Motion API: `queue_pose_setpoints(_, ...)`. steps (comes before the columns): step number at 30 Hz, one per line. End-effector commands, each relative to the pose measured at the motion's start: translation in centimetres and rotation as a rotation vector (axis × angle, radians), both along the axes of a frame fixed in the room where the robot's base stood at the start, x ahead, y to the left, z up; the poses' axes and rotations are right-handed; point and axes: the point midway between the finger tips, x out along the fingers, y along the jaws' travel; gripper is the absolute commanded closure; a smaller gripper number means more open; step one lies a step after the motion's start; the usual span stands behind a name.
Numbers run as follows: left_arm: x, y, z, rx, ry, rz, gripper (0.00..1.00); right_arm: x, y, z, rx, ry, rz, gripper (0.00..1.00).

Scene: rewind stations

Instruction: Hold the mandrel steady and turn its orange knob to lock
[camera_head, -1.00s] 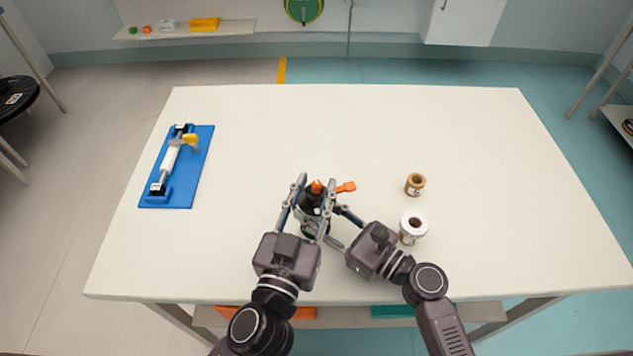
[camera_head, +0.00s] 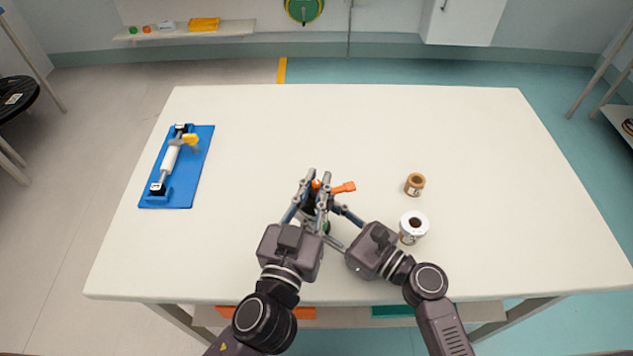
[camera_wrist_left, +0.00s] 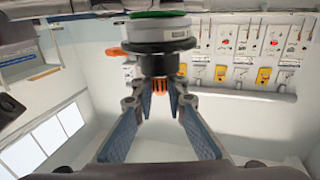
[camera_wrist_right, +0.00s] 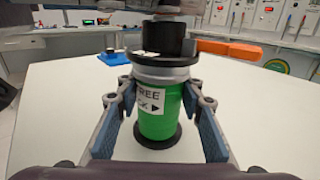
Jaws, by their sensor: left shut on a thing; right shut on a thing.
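The mandrel stands upright near the front middle of the table. In the right wrist view it has a green body (camera_wrist_right: 158,122), a grey collar (camera_wrist_right: 162,72), a black top (camera_wrist_right: 168,38) and an orange lever (camera_wrist_right: 228,49) pointing right. A white label on it reads "FREE", with a partly hidden line below. My right gripper (camera_wrist_right: 160,100) is shut on the green body. My left gripper (camera_head: 318,177) is shut at the mandrel's top, on the orange knob (camera_wrist_left: 159,86), which shows between its fingers in the left wrist view.
A blue stand (camera_head: 187,194) with a white roller is at the table's left. A brown roll (camera_head: 415,184) and a white roll (camera_head: 413,228) stand right of the mandrel, the white one close to my right gripper.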

Motion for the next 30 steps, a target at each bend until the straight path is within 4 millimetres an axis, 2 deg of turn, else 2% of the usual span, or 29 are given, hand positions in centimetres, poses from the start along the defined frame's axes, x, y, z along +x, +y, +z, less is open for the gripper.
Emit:
queue_pose_setpoints(19,0.09,-0.13,-0.16,-0.002,0.005,0.248,1.00,0.00,0.01,0.02,0.000,0.000,0.000,0.97)
queue_pose_setpoints(30,0.07,-0.11,-0.04,0.000,0.001,0.277,1.00,-0.01,0.01,0.02,0.000,0.000,0.000,0.97)
